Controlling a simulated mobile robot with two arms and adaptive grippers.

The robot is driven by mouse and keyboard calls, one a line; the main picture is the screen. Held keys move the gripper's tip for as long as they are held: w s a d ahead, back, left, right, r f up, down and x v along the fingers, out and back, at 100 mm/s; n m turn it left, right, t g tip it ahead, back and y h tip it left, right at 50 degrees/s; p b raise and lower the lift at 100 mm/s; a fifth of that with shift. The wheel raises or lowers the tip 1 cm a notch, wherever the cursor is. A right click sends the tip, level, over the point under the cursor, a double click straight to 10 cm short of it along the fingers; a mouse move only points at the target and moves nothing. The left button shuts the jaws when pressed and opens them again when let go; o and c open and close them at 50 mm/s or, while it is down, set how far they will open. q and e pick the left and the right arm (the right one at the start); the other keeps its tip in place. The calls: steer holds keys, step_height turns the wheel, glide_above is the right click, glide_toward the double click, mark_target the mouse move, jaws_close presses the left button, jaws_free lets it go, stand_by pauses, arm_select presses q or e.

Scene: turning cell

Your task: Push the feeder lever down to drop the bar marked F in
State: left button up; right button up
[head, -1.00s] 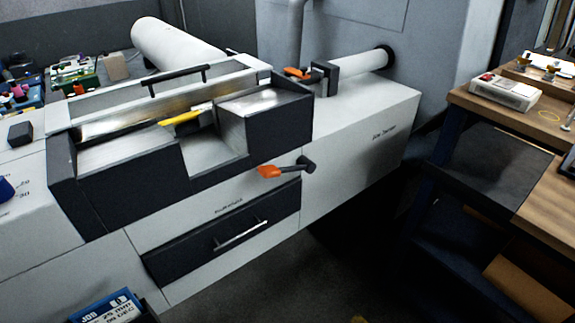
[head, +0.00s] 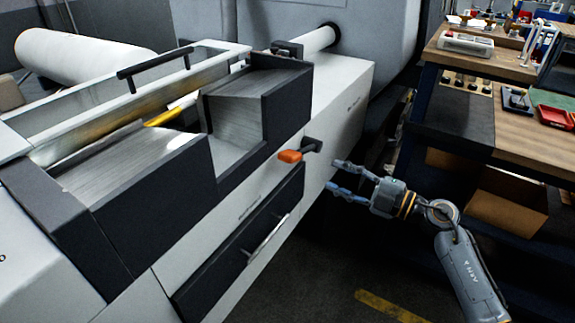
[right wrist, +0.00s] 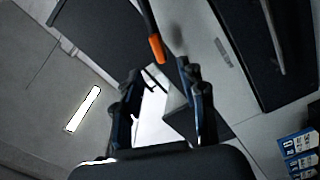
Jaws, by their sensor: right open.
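The feeder lever has an orange grip (head: 290,156) and a dark arm and pivot (head: 313,145) on the front of the feeder (head: 140,200). It sticks out sideways, roughly level. My right gripper (head: 335,175) is open and empty, just right of the lever and apart from it, with its fingers pointing left. In the right wrist view the orange grip (right wrist: 156,49) appears ahead of the open fingers (right wrist: 165,88). No bar marked F can be made out; the trough's inside is partly hidden by its front wall. My left gripper is not in view.
A drawer with a bar handle (head: 268,238) lies below the lever. A yellow piece (head: 165,116) sits in the feeder trough. A wooden-topped bench (head: 480,65) with tools stands at the right. Open floor (head: 340,270) lies between.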

mark_target(298, 159)
steer(key=shift+n, duration=0.4)
steer(key=x, duration=0.4)
steer(key=p+x, duration=0.1)
steer(key=x, duration=0.3)
steer(key=p+x, duration=0.1)
steer(key=x, duration=0.3)
steer(key=shift+a+r, duration=0.2)
steer(key=shift+r, duration=0.15)
steer(key=shift+w+a, duration=0.3)
steer(key=shift+a, duration=0.05)
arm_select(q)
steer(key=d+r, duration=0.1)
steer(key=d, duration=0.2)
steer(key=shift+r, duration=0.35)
arm_select(e)
steer(key=shift+f, duration=0.1)
jaws_close()
